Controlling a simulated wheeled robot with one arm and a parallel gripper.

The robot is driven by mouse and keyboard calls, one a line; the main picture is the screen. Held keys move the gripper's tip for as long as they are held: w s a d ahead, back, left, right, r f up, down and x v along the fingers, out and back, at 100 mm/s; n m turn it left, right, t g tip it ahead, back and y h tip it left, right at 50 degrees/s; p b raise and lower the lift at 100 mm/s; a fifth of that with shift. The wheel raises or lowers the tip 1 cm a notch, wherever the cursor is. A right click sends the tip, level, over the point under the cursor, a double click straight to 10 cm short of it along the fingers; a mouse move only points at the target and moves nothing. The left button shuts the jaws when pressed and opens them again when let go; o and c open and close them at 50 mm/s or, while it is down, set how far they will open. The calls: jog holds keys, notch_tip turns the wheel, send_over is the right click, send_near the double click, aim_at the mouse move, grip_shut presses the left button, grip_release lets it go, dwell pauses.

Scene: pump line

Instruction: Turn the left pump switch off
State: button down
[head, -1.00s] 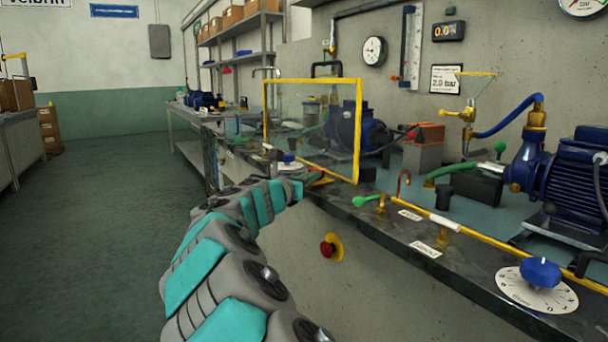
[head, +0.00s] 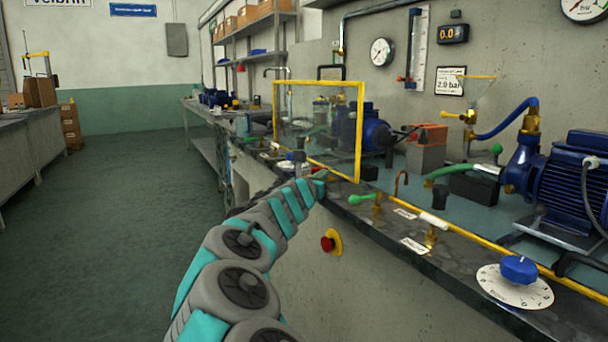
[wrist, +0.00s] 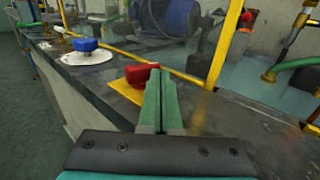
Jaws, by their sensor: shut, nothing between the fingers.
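A red switch handle (wrist: 142,73) stands on a yellow base plate (wrist: 108,95) on the bench edge in the wrist view. My gripper (wrist: 159,75) is shut and empty, its green fingers right beside the red handle on its right side. I cannot tell whether they touch it. In the head view my gripper (head: 319,177) is at the bench edge in front of the yellow-framed clear guard, and my arm hides the switch. The left pump's blue motor (head: 375,134) stands behind the guard; it also shows in the wrist view (wrist: 168,14).
The yellow guard frame (head: 360,132) rises close behind my gripper. A blue knob on a white dial (wrist: 85,46) lies farther along the bench edge. A red stop button (head: 327,244) is on the bench front. A green-handled valve (head: 362,198) is to the right. The floor at left is clear.

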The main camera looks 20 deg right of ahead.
jog(key=shift+d, duration=0.2)
dwell(0.6)
jog(key=v, duration=0.8)
